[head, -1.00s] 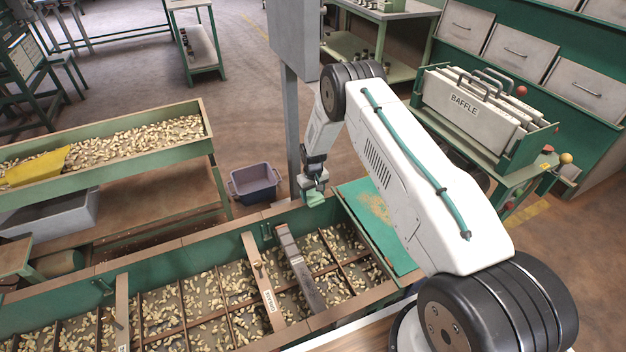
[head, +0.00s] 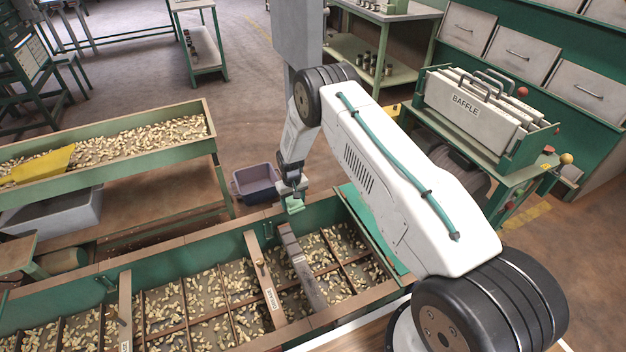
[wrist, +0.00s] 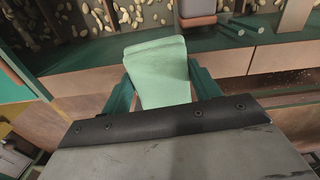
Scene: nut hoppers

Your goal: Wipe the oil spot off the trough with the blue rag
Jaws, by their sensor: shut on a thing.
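My gripper (head: 293,203) is shut on a folded rag, which looks pale mint green rather than blue. The rag (wrist: 160,72) fills the space between the green fingers in the wrist view. The long trough (head: 165,268) has green walls, brown rims and nuts between dividers. My gripper hangs near the trough's far rim, short of the purple bin; I cannot tell whether the rag touches the trough. In the wrist view, the trough's rim (wrist: 85,88) runs behind the rag. I cannot make out an oil spot; my gripper and rag may hide it.
A purple bin (head: 241,187) stands on the floor beyond the trough. A grey post (head: 296,40) rises behind my arm. Labelled wooden baffles (head: 263,275) cross the trough. Another nut trough (head: 190,148) stands at the left, and a baffle rack (head: 518,152) at the right.

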